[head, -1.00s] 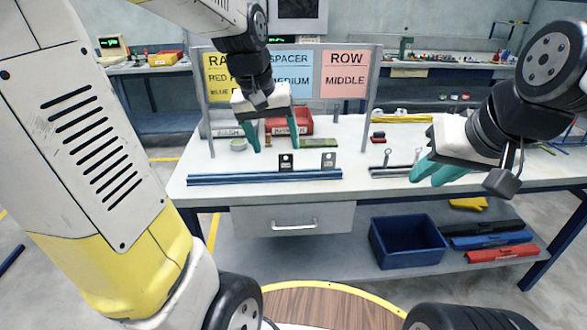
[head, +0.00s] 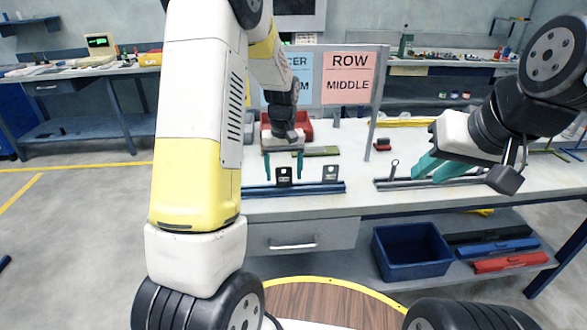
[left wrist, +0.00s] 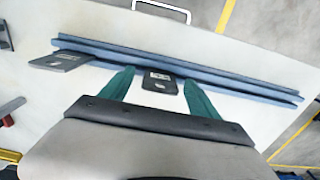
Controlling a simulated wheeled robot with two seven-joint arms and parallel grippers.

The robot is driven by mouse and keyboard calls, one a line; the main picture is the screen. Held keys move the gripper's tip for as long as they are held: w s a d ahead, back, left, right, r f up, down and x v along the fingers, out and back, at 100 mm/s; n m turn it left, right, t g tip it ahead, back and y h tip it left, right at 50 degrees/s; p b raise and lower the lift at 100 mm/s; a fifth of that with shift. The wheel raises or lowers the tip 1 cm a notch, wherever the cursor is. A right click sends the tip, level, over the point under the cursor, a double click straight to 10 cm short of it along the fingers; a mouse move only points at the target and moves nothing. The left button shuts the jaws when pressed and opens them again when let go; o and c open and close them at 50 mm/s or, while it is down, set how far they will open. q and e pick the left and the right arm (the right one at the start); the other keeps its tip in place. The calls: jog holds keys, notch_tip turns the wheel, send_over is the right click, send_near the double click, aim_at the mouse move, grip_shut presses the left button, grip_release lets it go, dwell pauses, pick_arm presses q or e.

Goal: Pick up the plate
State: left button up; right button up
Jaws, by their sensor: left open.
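A small dark plate (head: 284,174) with a hole stands on the long blue rack (head: 312,188) near the table's front edge. A second dark plate (head: 330,173) stands to its right on the same rack. My left gripper (head: 284,165) is open at the left plate, its teal fingers on either side. In the left wrist view, this plate (left wrist: 160,83) shows between the open fingers, and the other plate (left wrist: 62,61) lies outside them to the left. I cannot tell whether the fingers touch the plate. My right gripper (head: 431,170) is open and empty over the table's right part.
A grey rack (head: 425,183) lies to the right. A red bin (head: 304,128) stands behind the left gripper. A sign board (head: 351,80) reads ROW MIDDLE. A blue crate (head: 412,252) sits on the lower shelf.

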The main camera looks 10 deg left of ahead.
aim_at(284, 179)
pick_arm(q)
jog(key=shift+f, duration=1.3)
grip_shut()
jog(key=shift+r, duration=0.1)
